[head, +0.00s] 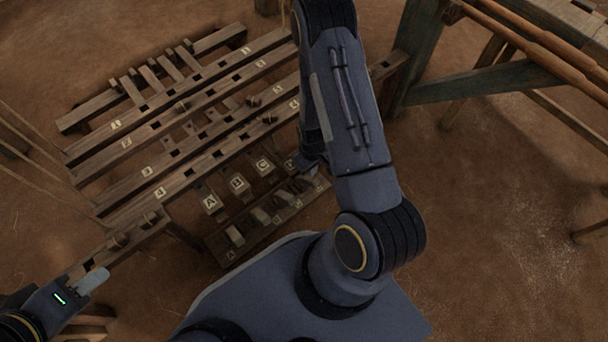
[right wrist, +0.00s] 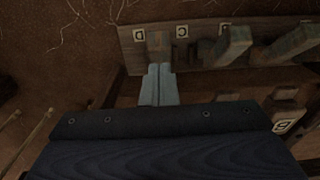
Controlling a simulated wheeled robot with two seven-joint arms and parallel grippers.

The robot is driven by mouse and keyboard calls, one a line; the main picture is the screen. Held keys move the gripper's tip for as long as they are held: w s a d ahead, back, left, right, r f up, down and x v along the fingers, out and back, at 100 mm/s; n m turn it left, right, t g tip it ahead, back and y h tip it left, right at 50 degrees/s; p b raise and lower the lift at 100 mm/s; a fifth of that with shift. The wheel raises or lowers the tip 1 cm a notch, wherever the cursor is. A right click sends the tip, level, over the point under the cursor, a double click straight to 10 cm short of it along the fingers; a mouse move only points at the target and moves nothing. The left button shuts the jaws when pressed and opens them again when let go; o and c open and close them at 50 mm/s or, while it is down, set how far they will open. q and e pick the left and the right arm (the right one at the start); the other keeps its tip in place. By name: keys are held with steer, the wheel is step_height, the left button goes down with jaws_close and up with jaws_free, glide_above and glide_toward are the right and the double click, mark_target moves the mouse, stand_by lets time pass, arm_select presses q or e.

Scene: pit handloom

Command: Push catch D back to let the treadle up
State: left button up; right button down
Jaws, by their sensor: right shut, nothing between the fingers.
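The catch board (head: 217,246) lies low in front of the loom's lettered treadles, with several wooden catches along it. In the right wrist view, the letter D plate (right wrist: 139,33) marks the end of this board. Catch D (right wrist: 158,43), a small wooden block, stands beside that plate. My right gripper (right wrist: 158,72) is shut and empty, with its fingertips right at catch D; I cannot tell whether they touch. In the head view my right arm hides treadle D, while treadles A (head: 210,202), B (head: 238,184) and C (head: 263,165) show. My left gripper (head: 93,281) is far left, away from the catches.
Slotted wooden beams with numbered plates (head: 160,191) lie behind the treadles. Neighbouring catch C (right wrist: 235,43) stands close to the right of catch D in the right wrist view. A wooden frame (head: 480,82) stands at the right. Bare earth floor (head: 500,220) is open on the right.

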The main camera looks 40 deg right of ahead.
mark_target(316, 182)
steer(key=shift+f, duration=0.15)
steer(key=shift+f+b, duration=1.25)
steer(key=shift+f, duration=0.05)
steer(key=shift+r, duration=0.1)
steer(key=shift+s+f+b, duration=0.4)
steer(key=shift+f+b, duration=0.05)
steer(key=shift+f, duration=0.15)
steer(key=shift+s+f+b, duration=0.35)
steer(key=shift+f+b, duration=0.05)
steer(key=shift+f, duration=0.15)
steer(key=shift+s+d+f, duration=0.1)
steer(key=shift+s+f, duration=0.1)
steer(key=shift+f, duration=0.1)
steer(key=shift+s+f, duration=0.1)
